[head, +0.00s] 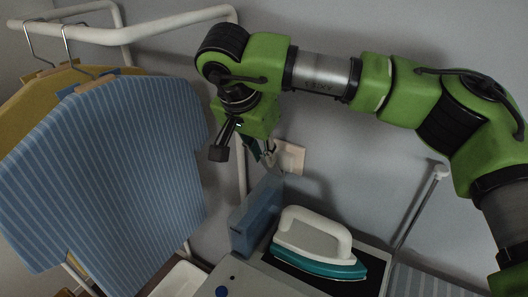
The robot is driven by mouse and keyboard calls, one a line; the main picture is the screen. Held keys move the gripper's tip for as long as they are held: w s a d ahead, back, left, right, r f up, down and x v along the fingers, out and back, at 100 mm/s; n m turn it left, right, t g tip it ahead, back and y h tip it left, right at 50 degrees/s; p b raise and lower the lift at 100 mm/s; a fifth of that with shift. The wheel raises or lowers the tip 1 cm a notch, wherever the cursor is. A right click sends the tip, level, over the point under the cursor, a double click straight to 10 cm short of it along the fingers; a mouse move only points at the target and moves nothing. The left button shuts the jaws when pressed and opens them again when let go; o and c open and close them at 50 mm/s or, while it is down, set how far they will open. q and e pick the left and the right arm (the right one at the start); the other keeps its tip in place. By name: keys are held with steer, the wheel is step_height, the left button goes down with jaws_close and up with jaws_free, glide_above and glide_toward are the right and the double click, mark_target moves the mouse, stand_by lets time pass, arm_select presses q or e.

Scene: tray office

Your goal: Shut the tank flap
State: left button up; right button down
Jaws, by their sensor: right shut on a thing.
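The tank (257,216) is a blue, see-through box. It stands upright at the back left of the ironing station, beside the iron. I cannot make out its flap clearly or tell how far it stands open. My right gripper (245,153) is above and a little left of the tank, in front of the wall, pointing down. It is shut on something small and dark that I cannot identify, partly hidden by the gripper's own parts. My left gripper is not in view.
A white and teal iron (317,240) rests on the station (257,277), right of the tank. Blue striped (115,165) and yellow (28,100) shirts hang from a white rail (150,27) at left. A wall socket (290,157) is behind my right gripper. A white basin (180,280) is below.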

steer(key=shift+s+a+f, duration=0.1)
steer(key=shift+s+f, duration=0.05)
steer(key=shift+f, duration=0.05)
steer(key=c, duration=2)
jaws_free()
steer(key=shift+o, duration=0.4)
steer(key=shift+r, duration=0.1)
steer(key=v, duration=1.2)
